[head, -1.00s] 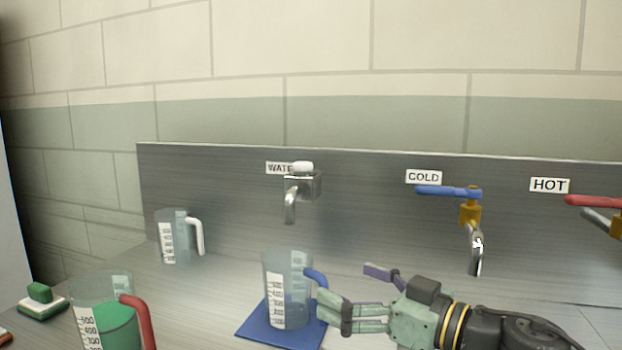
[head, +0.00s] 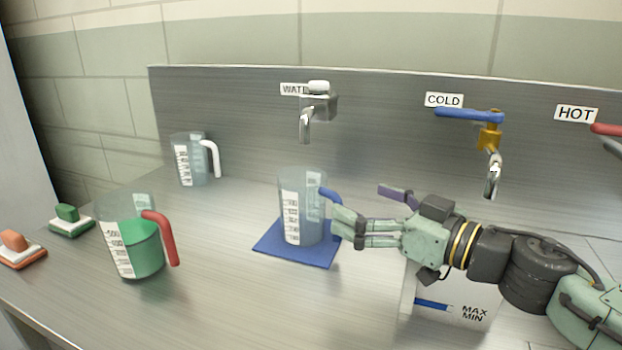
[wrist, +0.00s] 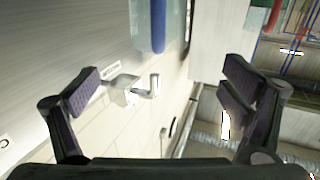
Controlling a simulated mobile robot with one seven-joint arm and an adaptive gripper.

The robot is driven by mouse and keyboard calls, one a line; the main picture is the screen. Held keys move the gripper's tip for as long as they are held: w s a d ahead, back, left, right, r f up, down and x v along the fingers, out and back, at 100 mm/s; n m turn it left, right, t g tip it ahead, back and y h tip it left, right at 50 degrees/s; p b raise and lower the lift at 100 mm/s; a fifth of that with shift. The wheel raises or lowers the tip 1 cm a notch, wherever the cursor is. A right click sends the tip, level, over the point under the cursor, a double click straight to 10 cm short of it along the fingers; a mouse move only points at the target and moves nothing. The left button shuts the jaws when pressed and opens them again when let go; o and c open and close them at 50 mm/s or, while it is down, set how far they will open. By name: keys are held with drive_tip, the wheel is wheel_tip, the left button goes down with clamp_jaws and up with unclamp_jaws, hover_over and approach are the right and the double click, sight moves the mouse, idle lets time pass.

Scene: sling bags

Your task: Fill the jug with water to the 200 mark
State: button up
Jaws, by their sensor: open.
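A clear jug with a blue handle (head: 300,207) stands upright on a blue mat (head: 268,247); no clear waterline shows in it. The tap labelled WATER (head: 306,122), with a white knob on top, is above it on the back panel; no stream is visible. My gripper (head: 361,206) is open at the jug's right, close to the blue handle. In the wrist view, the blue handle (wrist: 158,28) shows at the top, beyond and between the spread fingers of my gripper (wrist: 160,85). I cannot tell whether a finger touches it.
A red-handled jug with green liquid (head: 140,245) stands at front left, a white-handled jug (head: 190,165) at back left. Sponge-like blocks, green (head: 68,214) and orange (head: 15,242), lie far left. COLD (head: 491,160) and HOT (head: 612,135) taps are right. A MAX/MIN container (head: 475,314) sits below my arm.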

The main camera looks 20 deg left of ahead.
drive_tip(key=shift+c, duration=0.2)
clamp_jaws()
idle(1.2)
idle(1.2)
